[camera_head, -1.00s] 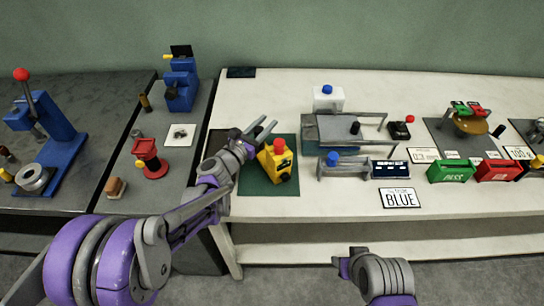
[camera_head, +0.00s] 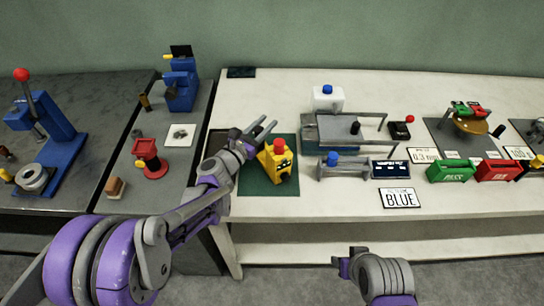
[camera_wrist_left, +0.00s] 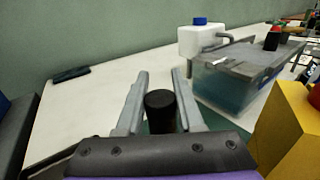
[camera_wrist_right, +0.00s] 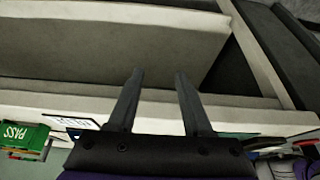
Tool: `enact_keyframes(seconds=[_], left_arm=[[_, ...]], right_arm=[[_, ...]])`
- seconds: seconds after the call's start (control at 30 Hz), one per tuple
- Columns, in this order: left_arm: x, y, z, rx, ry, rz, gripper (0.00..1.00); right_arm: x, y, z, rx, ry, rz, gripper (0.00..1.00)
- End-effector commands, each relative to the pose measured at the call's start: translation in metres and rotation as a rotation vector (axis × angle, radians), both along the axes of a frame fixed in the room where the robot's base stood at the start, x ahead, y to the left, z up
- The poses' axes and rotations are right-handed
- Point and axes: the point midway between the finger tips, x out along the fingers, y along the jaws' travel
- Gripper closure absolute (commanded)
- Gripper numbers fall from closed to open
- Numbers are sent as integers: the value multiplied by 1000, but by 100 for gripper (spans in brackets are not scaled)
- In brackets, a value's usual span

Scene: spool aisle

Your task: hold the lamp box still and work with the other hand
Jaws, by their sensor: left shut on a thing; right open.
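The lamp box, a yellow box (camera_head: 272,166) with a red top, stands on a dark green mat (camera_head: 254,186) at the front left of the pale table. It also shows at the right edge of the left wrist view (camera_wrist_left: 285,130). My left gripper (camera_head: 262,128) is beside and behind it. In the left wrist view a black cylinder (camera_wrist_left: 160,108) is between its fingers; its link to the box is hidden. My right gripper (camera_wrist_right: 155,92) is open and empty, low in front of the table. In the head view its arm shows at the bottom (camera_head: 375,270).
A clear tank (camera_wrist_left: 225,85) and a white blue-capped jug (camera_head: 328,98) stand behind and right of the box. A dark bench (camera_head: 90,90) is at the left.

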Motion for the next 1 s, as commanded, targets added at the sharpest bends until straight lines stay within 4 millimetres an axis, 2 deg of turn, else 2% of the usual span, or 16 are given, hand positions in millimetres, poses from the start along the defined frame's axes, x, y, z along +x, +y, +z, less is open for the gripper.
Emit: enact_keyframes(seconds=[0.37,0.6,0.67,1.0], left_arm=[[0,0,0,0,0,0,100],[0,0,0,0,0,0,100],[0,0,0,0,0,0,100],[0,0,0,0,0,0,100]], right_arm=[[0,0,0,0,0,0,50],[0,0,0,0,0,0,91],[0,0,0,0,0,0,100],[0,0,0,0,0,0,100]])
